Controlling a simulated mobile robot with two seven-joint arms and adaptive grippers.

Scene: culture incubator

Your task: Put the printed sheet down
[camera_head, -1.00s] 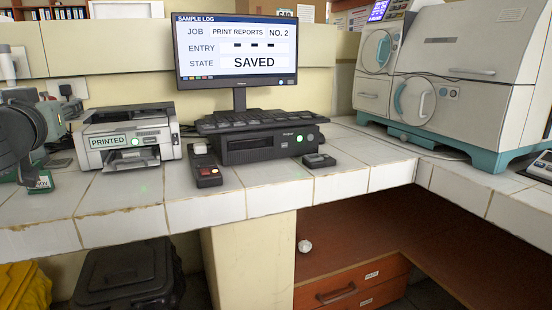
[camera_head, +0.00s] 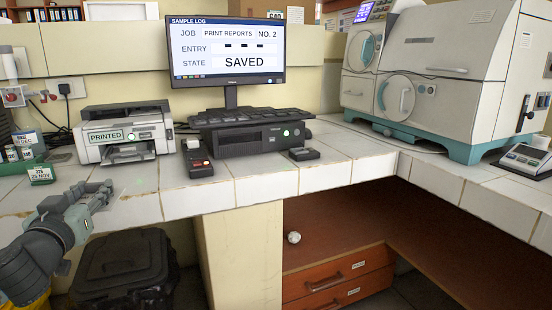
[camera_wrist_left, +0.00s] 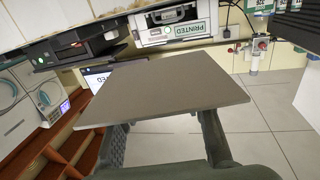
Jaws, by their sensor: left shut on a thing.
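My left gripper (camera_head: 88,198) is at the lower left of the head view, in front of the bench's front edge and below the printer. It is shut on the printed sheet, which shows in the left wrist view as a flat grey-brown panel (camera_wrist_left: 165,90) across the fingertips. No print shows on the side facing that camera. In the head view the sheet is small and hard to tell from the gripper. The printer (camera_head: 124,133) reads PRINTED and stands behind, apart from the gripper. My right gripper is in neither view.
The tiled bench (camera_head: 250,188) has bare room along its front. A small device with a red button (camera_head: 198,160) stands right of the printer. Labelled green racks (camera_head: 38,172) stand at the left. The monitor (camera_head: 228,55) reads SAVED. A black bin (camera_head: 125,270) is below.

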